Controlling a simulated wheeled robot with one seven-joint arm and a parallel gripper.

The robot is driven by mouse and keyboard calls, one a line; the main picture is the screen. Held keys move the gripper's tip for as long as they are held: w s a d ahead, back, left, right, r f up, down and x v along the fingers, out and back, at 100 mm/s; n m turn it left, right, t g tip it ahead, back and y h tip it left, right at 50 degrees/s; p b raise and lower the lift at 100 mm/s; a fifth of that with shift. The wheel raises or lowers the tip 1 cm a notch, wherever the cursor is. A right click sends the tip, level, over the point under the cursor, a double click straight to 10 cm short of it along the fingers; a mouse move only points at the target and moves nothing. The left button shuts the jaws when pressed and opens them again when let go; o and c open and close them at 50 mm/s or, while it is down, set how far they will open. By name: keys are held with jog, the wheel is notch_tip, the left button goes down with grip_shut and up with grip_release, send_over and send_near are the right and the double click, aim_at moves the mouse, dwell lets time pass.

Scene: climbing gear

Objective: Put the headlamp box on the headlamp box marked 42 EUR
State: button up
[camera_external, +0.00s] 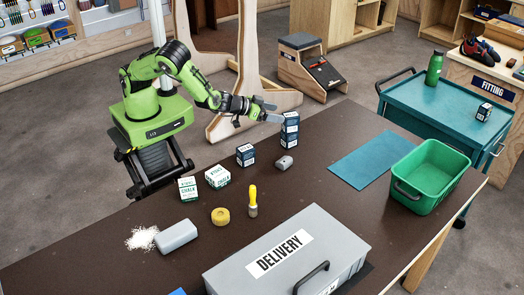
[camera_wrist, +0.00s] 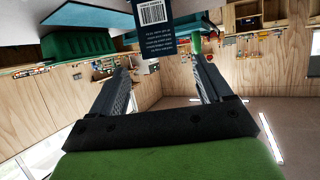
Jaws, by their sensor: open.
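Dark blue and white headlamp boxes stand in an upright stack (camera_external: 290,130) at the far side of the brown table. A single dark headlamp box (camera_external: 245,155) stands on the table to its left, and another box (camera_external: 484,113) sits on the teal cart. The price marks are too small to read. My gripper (camera_external: 272,113) is open and empty, level with the top of the stack and just left of it. In the wrist view, a dark box with a white barcode label (camera_wrist: 155,30) shows just beyond my open fingertips (camera_wrist: 161,60); whether they touch it I cannot tell.
Near the stack lie a grey object (camera_external: 285,162) and two chalk boxes (camera_external: 217,177). A yellow-handled brush (camera_external: 253,200), tape roll (camera_external: 220,216) and grey delivery case (camera_external: 330,235) are nearer. A blue mat (camera_external: 365,160) and green bin (camera_external: 445,155) stand right.

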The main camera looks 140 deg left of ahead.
jog(key=v, duration=0.2)
jog(key=shift+s+d+r, duration=0.1)
jog(key=shift+s+d, duration=0.05)
jog(key=shift+d, duration=0.05)
jog(key=s+d+r+m+h, duration=0.2)
jog(key=s+d+r+h, duration=0.15)
jog(key=d+r, duration=0.45)
jog(key=s+d+r+m+h, duration=0.25)
jog(key=d+r+h, duration=0.2)
jog(key=d, duration=0.75)
jog(key=s+d+r+m+h, duration=0.4)
jog(key=s+d+m, duration=0.5)
jog(key=s+d, duration=0.4)
jog(key=shift+s+d+r, duration=0.2)
jog(key=shift+s+r, duration=0.35)
jog(key=shift+s, duration=0.35)
